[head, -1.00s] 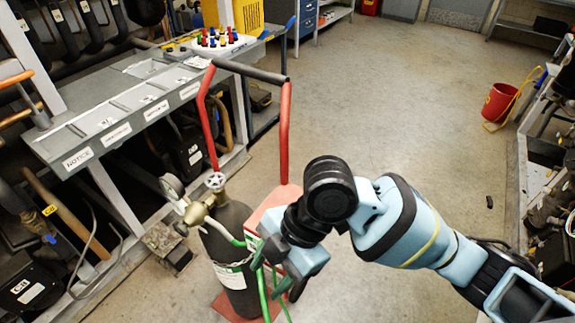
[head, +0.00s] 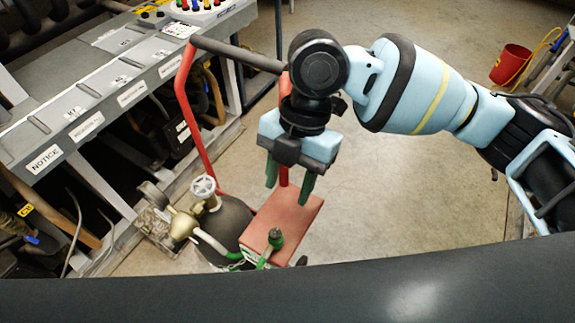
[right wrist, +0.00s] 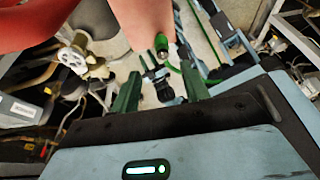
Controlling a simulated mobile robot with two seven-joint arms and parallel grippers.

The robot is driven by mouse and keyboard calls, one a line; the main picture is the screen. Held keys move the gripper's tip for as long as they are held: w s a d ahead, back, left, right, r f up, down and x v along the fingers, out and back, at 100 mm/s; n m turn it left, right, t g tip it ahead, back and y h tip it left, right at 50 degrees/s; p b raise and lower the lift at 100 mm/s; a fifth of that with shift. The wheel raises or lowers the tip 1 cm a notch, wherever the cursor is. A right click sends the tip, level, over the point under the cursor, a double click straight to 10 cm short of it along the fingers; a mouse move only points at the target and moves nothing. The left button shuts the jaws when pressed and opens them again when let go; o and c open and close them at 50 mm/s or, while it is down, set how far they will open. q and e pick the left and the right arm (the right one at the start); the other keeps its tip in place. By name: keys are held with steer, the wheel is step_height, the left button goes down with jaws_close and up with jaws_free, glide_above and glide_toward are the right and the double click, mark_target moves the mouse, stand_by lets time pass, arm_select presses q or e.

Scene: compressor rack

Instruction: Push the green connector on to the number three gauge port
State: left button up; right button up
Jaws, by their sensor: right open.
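The green connector (head: 275,239) shows in the head view as a dark green fitting with a green hose. It stands at the edge of the red cart's flat top (head: 290,214), beside the gas cylinder. It also shows in the right wrist view (right wrist: 161,46), beyond the fingertips. My right gripper (head: 289,192) is open and empty above the connector and apart from it. Its two green fingers also show in the right wrist view (right wrist: 160,92). I cannot make out a number three gauge port. My left gripper is not in view.
The cylinder (head: 232,218) has a pale valve wheel (head: 203,187) and a brass regulator. The cart's red handle (head: 188,105) rises behind it. A grey bench (head: 95,90) with a NOTICE label runs along the left. Open floor (head: 400,205) lies right; a red bucket (head: 511,64) stands far right.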

mark_target(275, 233)
steer(key=b+x, duration=0.1)
steer(key=x, duration=0.1)
steer(key=b+x, duration=0.1)
steer(key=x, duration=0.2)
steer(key=b+x, duration=0.1)
steer(key=x, duration=0.1)
steer(key=shift+s+f, duration=0.2)
steer(key=shift+s, duration=0.15)
steer(key=x, duration=0.2)
steer(key=shift+f+b, duration=0.3)
steer(key=shift+b, duration=0.1)
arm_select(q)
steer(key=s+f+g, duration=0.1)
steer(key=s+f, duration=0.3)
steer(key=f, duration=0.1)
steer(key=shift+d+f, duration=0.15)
arm_select(e)
steer(key=shift+x, duration=0.95)
steer(key=shift+a, duration=0.1)
steer(key=c, duration=0.8)
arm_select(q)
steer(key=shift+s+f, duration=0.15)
arm_select(e)
steer(key=shift+c, duration=0.3)
steer(key=shift+r, duration=0.15)
